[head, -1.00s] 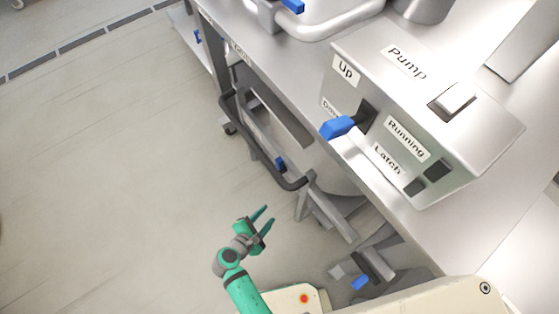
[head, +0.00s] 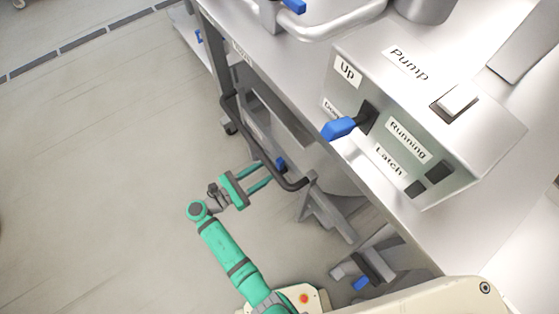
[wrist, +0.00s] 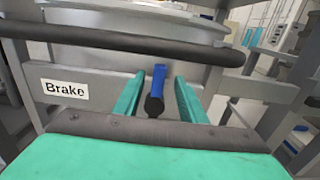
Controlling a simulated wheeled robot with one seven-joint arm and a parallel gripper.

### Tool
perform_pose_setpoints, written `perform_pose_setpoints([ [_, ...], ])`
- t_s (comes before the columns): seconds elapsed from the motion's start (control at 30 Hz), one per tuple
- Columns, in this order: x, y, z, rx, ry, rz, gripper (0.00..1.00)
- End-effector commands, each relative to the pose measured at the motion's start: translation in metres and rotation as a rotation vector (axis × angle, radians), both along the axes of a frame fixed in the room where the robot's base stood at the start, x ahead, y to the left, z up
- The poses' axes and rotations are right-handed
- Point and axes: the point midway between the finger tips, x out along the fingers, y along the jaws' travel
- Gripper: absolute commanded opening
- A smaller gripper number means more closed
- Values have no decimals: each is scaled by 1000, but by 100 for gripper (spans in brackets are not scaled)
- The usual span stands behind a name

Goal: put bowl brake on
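The brake lever is a blue handle (wrist: 159,82) with a dark round end, in the wrist view just right of a white "Brake" label (wrist: 65,89) on a grey metal frame. In the head view its blue tip (head: 281,162) shows beside a black bar. A rounded metal bowl (wrist: 130,32) is partly visible above the bar in the wrist view. My green gripper (head: 267,176) is open, its fingers pointing at the lever. In the wrist view the fingers (wrist: 170,85) appear on either side of the lever, apart from each other. I cannot tell whether they touch it.
A black bar (wrist: 130,42) crosses above the lever and also shows in the head view (head: 262,150). A steel counter (head: 300,72) overhangs on the right, with a control box (head: 420,120) and its blue lever (head: 338,128). The floor (head: 100,180) at left is clear.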

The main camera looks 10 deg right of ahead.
Motion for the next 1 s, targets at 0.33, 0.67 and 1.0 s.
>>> perform_pose_setpoints([
  [0.33,20,-47,0,1,-1,5,38],
  [0.67,26,-59,0,2,0,8,38],
  [1.0,26,-60,0,2,0,6,0],
])
